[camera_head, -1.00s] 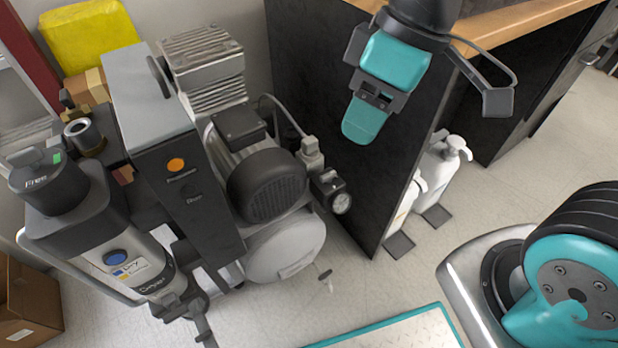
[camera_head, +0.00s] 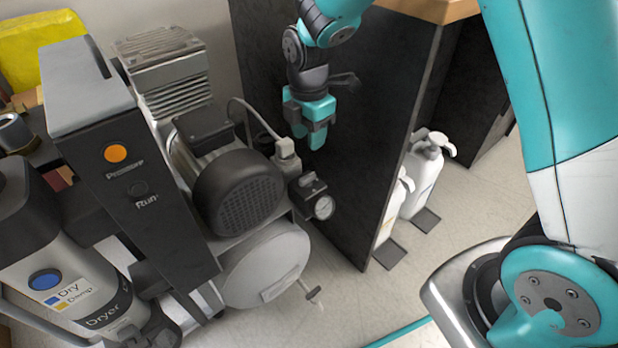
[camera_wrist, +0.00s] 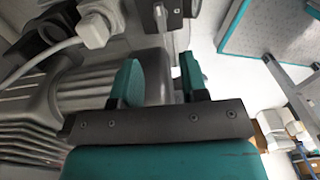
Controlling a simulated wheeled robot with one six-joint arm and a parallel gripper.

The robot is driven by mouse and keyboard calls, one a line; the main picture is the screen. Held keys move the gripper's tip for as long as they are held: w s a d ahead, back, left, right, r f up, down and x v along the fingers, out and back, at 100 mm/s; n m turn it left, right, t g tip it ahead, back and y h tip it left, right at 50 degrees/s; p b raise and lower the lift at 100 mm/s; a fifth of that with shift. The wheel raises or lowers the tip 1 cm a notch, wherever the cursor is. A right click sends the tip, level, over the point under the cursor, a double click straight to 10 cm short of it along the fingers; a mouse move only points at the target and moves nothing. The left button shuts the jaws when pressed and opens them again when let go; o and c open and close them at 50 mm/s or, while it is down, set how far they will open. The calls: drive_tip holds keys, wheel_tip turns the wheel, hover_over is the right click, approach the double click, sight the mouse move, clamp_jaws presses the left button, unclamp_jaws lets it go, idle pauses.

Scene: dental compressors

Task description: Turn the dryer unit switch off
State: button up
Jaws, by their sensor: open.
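The dryer unit (camera_head: 75,285), a grey and black cylinder labelled "Dryer", stands at the lower left of the head view. It has a round blue indicator (camera_head: 45,280) beside a "Dry/Damp" label. I cannot make out a switch on it. A tall grey and black box (camera_head: 135,190) with an orange "Pressure" light (camera_head: 115,153) and a dark "Run" light stands to its right. My gripper (camera_head: 316,122) is open and empty, pointing down near the dark panel, well right of the dryer unit. Its teal fingers (camera_wrist: 160,80) show apart in the wrist view.
The compressor motor (camera_head: 240,190) and pale tank (camera_head: 266,265) stand between my gripper and the dryer unit. A pressure gauge (camera_head: 323,207) is below my gripper. A dark cabinet panel (camera_head: 355,180) rises behind it. White bottles (camera_head: 425,170) stand on the floor right of the panel.

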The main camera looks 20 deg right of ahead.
sight(308, 175)
wheel_tip(308, 175, down, 12)
drive_tip(key=b, duration=0.4)
drive_tip(key=shift+r, duration=0.15)
clamp_jaws()
